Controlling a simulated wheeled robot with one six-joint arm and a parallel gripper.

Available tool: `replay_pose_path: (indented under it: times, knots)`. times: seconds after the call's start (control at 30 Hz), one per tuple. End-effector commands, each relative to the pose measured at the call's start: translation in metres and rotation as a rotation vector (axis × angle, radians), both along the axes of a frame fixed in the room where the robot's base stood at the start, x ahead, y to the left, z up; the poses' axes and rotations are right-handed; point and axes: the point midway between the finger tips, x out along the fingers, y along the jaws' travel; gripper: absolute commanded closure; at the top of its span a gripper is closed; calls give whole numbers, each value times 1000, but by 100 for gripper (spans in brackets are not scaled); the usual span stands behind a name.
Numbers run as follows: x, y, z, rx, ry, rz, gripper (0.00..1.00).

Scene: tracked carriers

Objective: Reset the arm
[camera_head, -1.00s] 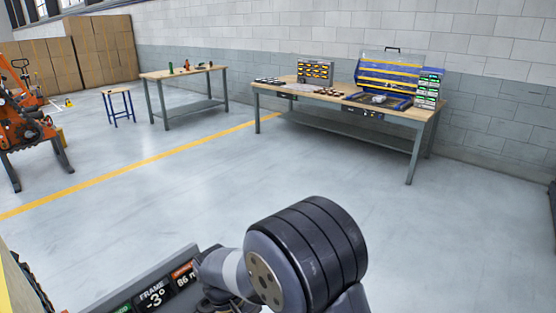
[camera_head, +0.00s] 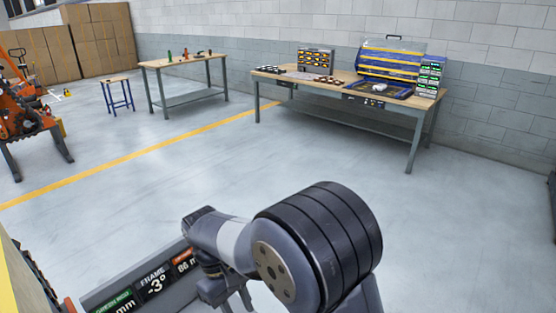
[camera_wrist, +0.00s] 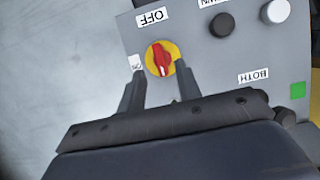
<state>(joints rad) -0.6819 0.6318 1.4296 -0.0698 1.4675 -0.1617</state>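My gripper (camera_wrist: 160,78) is open and empty in the wrist view, with its two dark fingers apart. A red rotary knob (camera_wrist: 162,58) on a yellow disc shows just beyond and between the fingertips. It sits on a grey control panel (camera_wrist: 200,50) with an OFF label (camera_wrist: 151,17) above it and a small label at its left. I cannot tell whether the fingertips touch the panel. In the head view my arm (camera_head: 315,245) fills the lower middle, bent over a panel with displays (camera_head: 150,285).
The panel also carries a black button (camera_wrist: 222,25), a white button (camera_wrist: 275,11) and a green square (camera_wrist: 298,90). A long workbench (camera_head: 345,90) and a smaller table (camera_head: 185,65) stand far back. Open floor lies between. An orange machine (camera_head: 30,120) stands at the left.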

Motion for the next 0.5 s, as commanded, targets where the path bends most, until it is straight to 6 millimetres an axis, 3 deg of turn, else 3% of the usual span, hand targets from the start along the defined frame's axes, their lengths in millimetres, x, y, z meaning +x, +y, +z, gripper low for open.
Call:
replay_pose_path:
  times: [0.27, 0.5]
  knots:
    - [-15, -18, -52, -4, 4, -1, 67]
    - [-13, -17, -51, 1, 0, -287, 67]
